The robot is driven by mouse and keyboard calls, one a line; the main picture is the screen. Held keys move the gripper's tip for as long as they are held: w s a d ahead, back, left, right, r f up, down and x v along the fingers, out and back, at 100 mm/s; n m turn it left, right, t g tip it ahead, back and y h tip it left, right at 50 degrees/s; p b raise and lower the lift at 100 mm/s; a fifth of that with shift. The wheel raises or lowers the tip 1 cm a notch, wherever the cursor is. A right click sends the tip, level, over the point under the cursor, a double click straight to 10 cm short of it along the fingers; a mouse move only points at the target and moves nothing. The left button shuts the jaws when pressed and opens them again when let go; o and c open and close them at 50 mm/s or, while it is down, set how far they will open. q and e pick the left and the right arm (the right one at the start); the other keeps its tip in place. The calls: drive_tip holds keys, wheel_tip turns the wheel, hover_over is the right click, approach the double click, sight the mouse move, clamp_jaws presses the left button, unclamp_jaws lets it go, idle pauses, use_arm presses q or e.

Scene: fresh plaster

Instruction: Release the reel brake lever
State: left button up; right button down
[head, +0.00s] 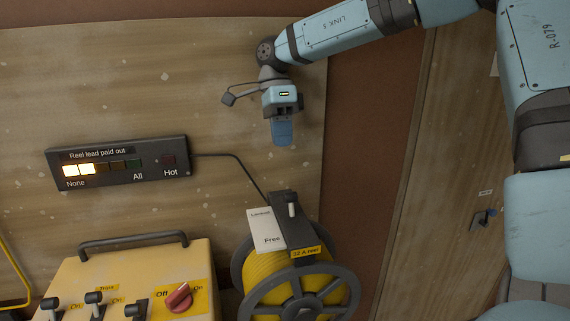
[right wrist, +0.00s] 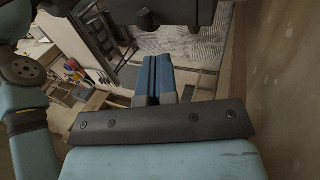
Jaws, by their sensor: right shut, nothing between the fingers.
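The cable reel (head: 300,290) with yellow cable and a dark spoked rim stands at the bottom centre of the head view. A dark bracket above it carries a small white brake lever (head: 292,207), at the height of the word "Locked" on the pale label plate (head: 265,230); "Free" is printed lower. My right gripper (head: 283,134) is above the lever, clear of it, with blue fingers shut and pointing down. The right wrist view shows the same fingers (right wrist: 154,80) together with nothing between them. My left gripper is out of view.
A dark indicator panel (head: 117,162), "Reel lead paid out", has two lamps lit at the "None" end. A cable joins it to the bracket. A yellow switch box (head: 135,265) with a handle and red knob (head: 179,297) stands left of the reel. The board between gripper and lever is clear.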

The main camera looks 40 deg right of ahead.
sight(291, 204)
drive_tip(key=p+x, duration=0.2)
drive_tip(key=x, duration=0.6)
drive_tip(key=shift+s+a+f, duration=0.15)
drive_tip(key=shift+s+f, duration=0.1)
drive_tip(key=shift+f, duration=0.4)
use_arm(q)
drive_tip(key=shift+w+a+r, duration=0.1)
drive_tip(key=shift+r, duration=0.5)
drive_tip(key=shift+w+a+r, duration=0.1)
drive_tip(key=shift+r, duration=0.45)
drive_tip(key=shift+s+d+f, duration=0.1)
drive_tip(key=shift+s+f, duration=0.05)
